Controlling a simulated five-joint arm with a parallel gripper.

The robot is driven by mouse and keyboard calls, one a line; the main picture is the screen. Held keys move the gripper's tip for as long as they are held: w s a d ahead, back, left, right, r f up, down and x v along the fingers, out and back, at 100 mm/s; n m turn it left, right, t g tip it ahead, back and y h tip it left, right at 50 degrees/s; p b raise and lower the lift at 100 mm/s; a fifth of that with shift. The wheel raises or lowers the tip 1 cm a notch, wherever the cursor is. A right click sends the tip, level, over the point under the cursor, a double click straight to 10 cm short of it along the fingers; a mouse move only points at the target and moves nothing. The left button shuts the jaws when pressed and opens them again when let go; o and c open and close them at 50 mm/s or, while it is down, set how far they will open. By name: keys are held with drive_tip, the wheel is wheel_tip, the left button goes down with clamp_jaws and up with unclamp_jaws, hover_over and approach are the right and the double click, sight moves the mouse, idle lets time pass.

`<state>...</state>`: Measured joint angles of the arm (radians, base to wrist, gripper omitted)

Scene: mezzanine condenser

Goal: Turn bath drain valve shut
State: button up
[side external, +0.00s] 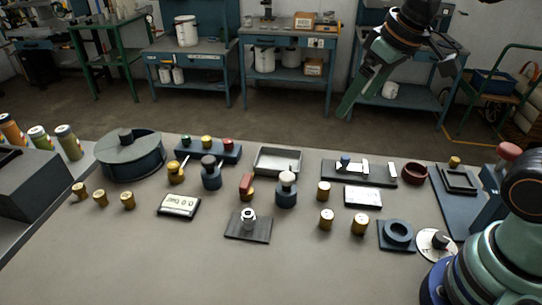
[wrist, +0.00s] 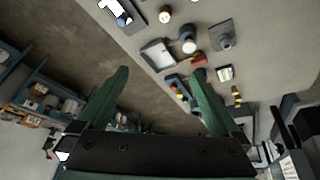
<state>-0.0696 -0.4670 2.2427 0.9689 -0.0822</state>
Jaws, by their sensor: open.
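A valve with a red handle (side external: 247,185) on a brass body stands mid-bench; its red handle also shows in the wrist view (wrist: 198,58). A smaller yellow valve-like fitting (side external: 175,173) with a lever stands near the round blue bath-like vessel (side external: 140,165). No label shows which one is the bath drain valve. My gripper (side external: 347,108) is raised at the upper right, apart from both fittings. In the wrist view its two green fingers (wrist: 161,73) are spread with nothing between them.
Two dark knobbed bottles (side external: 211,175) (side external: 286,190) flank the red handle. A digital display (side external: 179,206), a plate with a metal fitting (side external: 248,228) and a metal tray (side external: 277,160) are close by. Several brass cylinders stand around. The front of the bench is clear.

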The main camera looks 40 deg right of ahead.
drive_tip(key=w+a+f+n+g, duration=0.2)
drive_tip(key=w+a+n, duration=0.2)
drive_tip(key=w+a, duration=0.45)
drive_tip(key=n+g, duration=0.3)
hover_over(245, 180)
wheel_tip(245, 180, down, 9)
wheel_tip(245, 180, down, 12)
drive_tip(key=shift+f, duration=0.1)
drive_tip(key=shift+c, duration=0.3)
drive_tip(key=c, duration=1.3)
